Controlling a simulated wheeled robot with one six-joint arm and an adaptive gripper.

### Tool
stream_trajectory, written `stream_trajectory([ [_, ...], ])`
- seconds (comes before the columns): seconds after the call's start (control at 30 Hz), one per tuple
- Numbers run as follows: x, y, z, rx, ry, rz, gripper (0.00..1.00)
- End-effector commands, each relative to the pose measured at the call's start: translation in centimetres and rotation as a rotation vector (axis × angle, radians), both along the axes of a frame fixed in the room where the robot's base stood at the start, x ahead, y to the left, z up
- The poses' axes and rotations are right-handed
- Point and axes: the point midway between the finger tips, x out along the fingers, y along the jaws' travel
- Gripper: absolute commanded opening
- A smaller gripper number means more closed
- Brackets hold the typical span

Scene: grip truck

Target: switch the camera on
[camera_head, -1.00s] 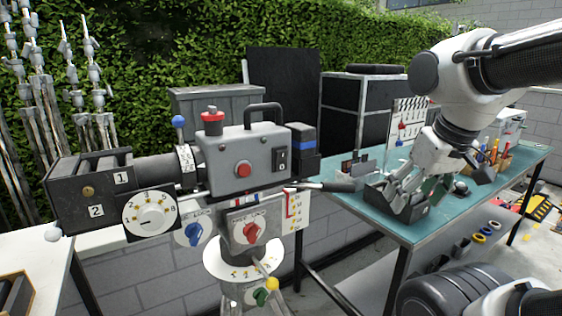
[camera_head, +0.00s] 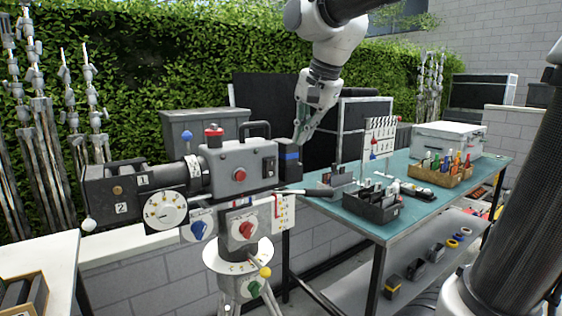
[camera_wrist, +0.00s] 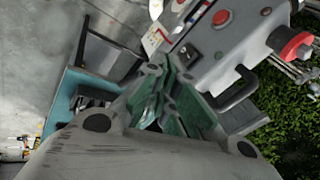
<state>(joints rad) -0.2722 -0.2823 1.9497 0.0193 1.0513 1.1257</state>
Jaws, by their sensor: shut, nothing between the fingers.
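The grey film camera (camera_head: 236,168) stands on a tripod at left centre, its lens box pointing left. A black rocker switch (camera_head: 269,167) is on its near side panel, right of a round red button (camera_head: 240,174). A red knob (camera_head: 213,131) and a black carry handle (camera_head: 255,127) are on top. A black block with a blue band (camera_head: 289,158) is on its rear end. My gripper (camera_head: 300,143) is shut and empty, pointing down by that block; contact cannot be told. In the wrist view, my gripper's green-padded fingers (camera_wrist: 180,108) are together beside the camera body (camera_wrist: 225,45).
A teal workbench (camera_head: 428,206) at right holds a black divided tray (camera_head: 373,207), a clapperboard (camera_head: 380,138), a wooden box of bottles (camera_head: 440,174) and a white case (camera_head: 447,138). A white table (camera_head: 40,262) is at front left. A hedge stands behind.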

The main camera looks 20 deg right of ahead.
Motion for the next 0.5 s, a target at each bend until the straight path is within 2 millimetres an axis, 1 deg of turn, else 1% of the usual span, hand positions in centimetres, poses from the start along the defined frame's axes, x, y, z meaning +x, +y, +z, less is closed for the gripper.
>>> stream_trajectory([
  [0.03, 0.26, 0.06, 0.92, 0.039, -0.004, -0.079, 0.0],
  [0.07, 0.3, 0.08, 1.16, 0.062, 0.0, -0.127, 0.0],
  [0.2, 0.21, 0.06, 1.32, 0.132, 0.025, -0.287, 0.0],
  [0.33, 0.15, 0.04, 1.29, 0.16, 0.036, -0.352, 0.0],
  [0.5, 0.13, 0.02, 1.27, 0.164, 0.038, -0.363, 0.0],
])
